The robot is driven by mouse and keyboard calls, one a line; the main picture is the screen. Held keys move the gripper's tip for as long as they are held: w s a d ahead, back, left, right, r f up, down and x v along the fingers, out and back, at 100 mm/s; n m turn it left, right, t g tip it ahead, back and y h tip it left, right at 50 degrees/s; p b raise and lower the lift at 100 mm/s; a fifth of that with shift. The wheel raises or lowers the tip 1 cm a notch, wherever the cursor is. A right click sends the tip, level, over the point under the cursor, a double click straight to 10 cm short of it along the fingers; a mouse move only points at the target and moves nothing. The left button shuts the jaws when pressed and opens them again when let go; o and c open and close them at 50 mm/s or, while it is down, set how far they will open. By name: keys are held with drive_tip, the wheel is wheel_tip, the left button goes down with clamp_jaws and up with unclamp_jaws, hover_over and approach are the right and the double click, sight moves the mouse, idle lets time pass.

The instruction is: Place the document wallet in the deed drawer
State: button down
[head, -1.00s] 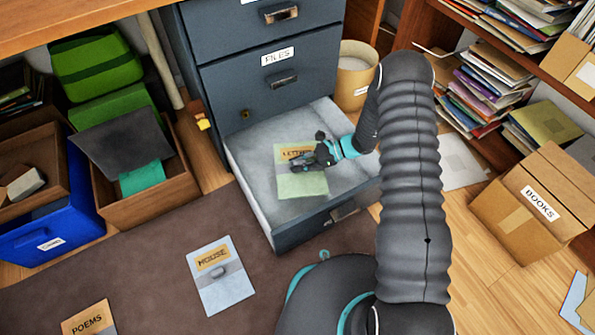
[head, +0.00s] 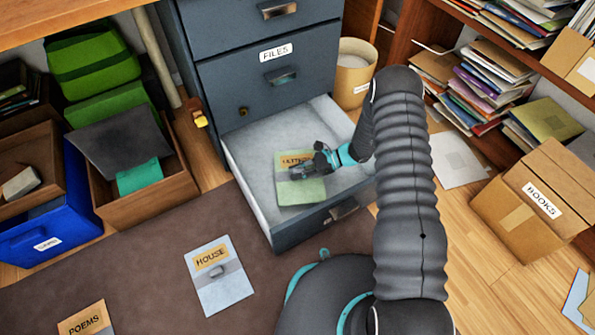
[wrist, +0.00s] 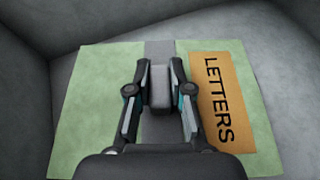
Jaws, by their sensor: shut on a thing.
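The pale green document wallet labelled LETTERS (head: 303,193) is inside the open bottom drawer (head: 258,205) of the dark cabinet. My gripper (head: 300,174) is over the wallet. In the wrist view its two fingers (wrist: 160,95) are shut on the grey block on the wallet's grey band. The wallet (wrist: 95,105) looks flat there, with its tan label (wrist: 222,100) to the right. I cannot tell whether it touches the drawer floor. Another wallet, labelled HOUSE (head: 222,290), and one labelled POEMS (head: 85,322) lie on the dark rug.
The upper drawers, one labelled FILES (head: 276,53), are shut above. Left stand a brown box (head: 160,195) and a blue bin (head: 75,215). Right are a BOOKS carton (head: 530,205) and shelves of papers. A tan bin (head: 353,75) stands beside the cabinet.

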drive_tip(key=shift+f+b, duration=0.3)
drive_tip(key=shift+f, duration=0.1)
drive_tip(key=c, duration=1.1)
unclamp_jaws()
drive_tip(key=shift+o, duration=0.2)
drive_tip(key=shift+r, duration=0.1)
